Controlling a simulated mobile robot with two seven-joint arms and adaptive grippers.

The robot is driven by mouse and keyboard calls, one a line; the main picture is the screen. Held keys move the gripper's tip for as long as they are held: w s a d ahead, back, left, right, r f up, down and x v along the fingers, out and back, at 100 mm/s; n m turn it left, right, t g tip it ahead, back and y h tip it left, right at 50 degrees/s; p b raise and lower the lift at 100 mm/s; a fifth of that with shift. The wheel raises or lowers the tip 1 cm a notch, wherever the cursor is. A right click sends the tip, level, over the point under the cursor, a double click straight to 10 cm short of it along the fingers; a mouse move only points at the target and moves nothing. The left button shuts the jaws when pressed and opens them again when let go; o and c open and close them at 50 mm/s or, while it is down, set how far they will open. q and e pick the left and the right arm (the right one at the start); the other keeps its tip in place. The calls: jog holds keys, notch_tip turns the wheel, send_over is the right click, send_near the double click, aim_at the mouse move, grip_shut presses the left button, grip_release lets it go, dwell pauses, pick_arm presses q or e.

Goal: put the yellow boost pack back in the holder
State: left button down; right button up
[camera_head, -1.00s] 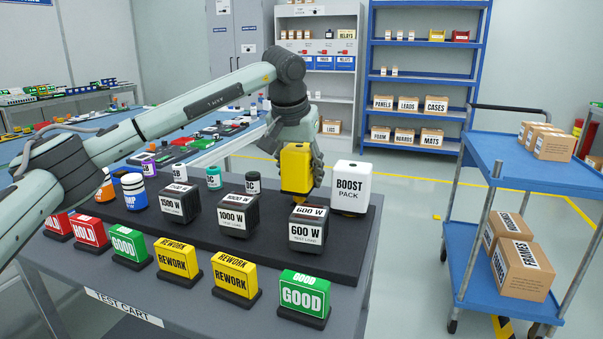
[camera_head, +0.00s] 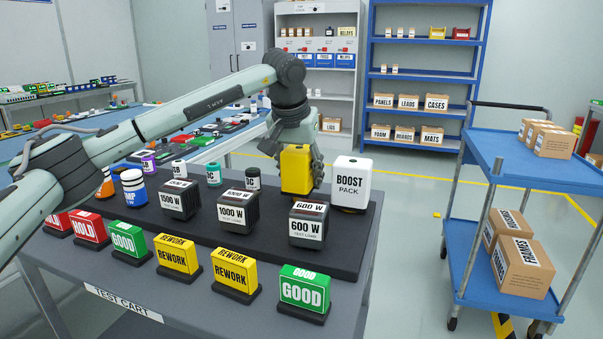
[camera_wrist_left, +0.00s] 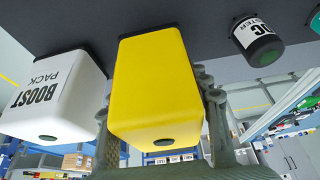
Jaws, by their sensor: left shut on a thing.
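The yellow boost pack (camera_head: 296,168) is upright at the back right of the black tray, just left of the white boost pack (camera_head: 351,184). My left gripper (camera_head: 313,166) is shut on it from behind. In the left wrist view the yellow pack (camera_wrist_left: 152,90) fills the middle, with gripper fingers behind it. A dark rim (camera_wrist_left: 148,29) shows at its base against the tray, like the one under the white pack (camera_wrist_left: 58,98). I cannot tell whether the yellow pack is fully seated. My right gripper is not in view.
The black tray (camera_head: 262,247) on the test cart also holds a 600 W load (camera_head: 307,224), a 1000 W load (camera_head: 238,212), a 1500 W load (camera_head: 179,199) and small canisters. Coloured sign blocks line the front edge. A blue trolley (camera_head: 525,160) stands at the right.

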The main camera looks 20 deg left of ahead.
aim_at(296, 150)
pick_arm(q)
jog(key=shift+f, duration=0.55)
jog(key=c, duration=0.6)
grip_release()
jog(key=shift+c, duration=0.2)
jog(key=shift+f, duration=0.2)
jog(key=v, duration=1.2)
jog(key=shift+s+r, duration=0.1)
jog(key=shift+r, duration=0.05)
